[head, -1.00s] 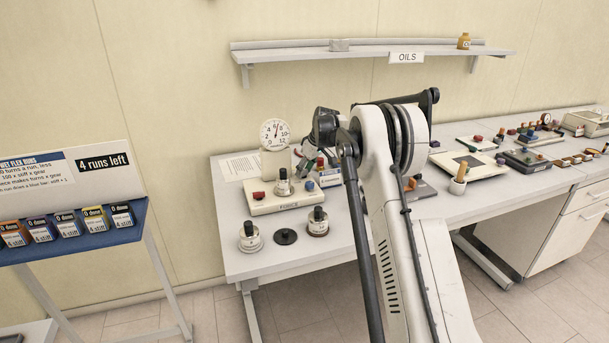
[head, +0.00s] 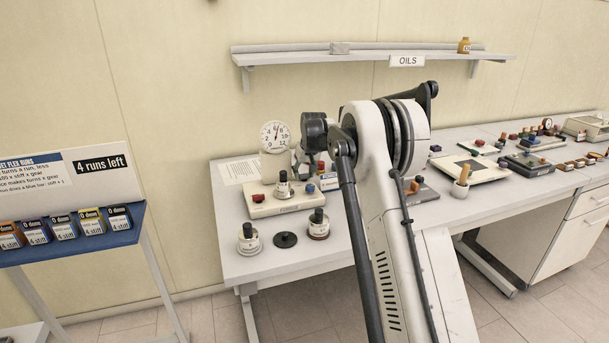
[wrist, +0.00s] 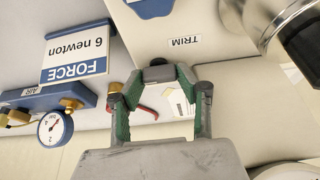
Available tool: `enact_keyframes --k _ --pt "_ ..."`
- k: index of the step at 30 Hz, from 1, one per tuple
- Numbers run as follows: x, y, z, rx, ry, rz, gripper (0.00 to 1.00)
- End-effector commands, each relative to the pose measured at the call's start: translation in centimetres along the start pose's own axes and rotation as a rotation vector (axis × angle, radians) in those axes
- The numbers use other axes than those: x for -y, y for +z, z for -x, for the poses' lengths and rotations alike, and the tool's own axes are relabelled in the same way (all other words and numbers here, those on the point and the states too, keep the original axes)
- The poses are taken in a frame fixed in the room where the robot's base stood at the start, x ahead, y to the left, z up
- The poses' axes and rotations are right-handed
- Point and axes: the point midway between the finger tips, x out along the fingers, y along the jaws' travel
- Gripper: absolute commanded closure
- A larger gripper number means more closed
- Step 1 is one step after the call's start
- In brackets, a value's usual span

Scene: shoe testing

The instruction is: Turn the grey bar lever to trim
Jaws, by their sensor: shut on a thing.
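In the wrist view the grey bar lever (wrist: 158,73) is a short dark grey bar between the tips of my gripper (wrist: 157,77). The two green-padded fingers close on its ends from either side. A TRIM label (wrist: 185,41) is upside down just beyond the lever, to its right, on a pale housing. In the head view my wrist hangs over the back right of the FORCE machine (head: 283,207), and the lever cannot be made out there.
In the wrist view a blue-framed sign (wrist: 77,52) reads FORCE 6 newton, above a pressure gauge (wrist: 55,128) with brass fittings. A red handle (wrist: 146,112) shows behind the fingers. A round dark-and-silver part (wrist: 298,32) is at upper right. In the head view a black disc (head: 285,240) lies in front.

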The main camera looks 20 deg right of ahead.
Motion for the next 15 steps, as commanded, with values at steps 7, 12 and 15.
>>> enact_keyframes --k 7,12,15 --pt "0.00 -0.01 0.02 0.000 0.001 -0.006 0.93" --pt "0.00 -0.01 0.02 0.000 0.001 -0.005 0.62" --pt "0.00 0.00 0.01 0.000 0.001 -0.005 0.49"
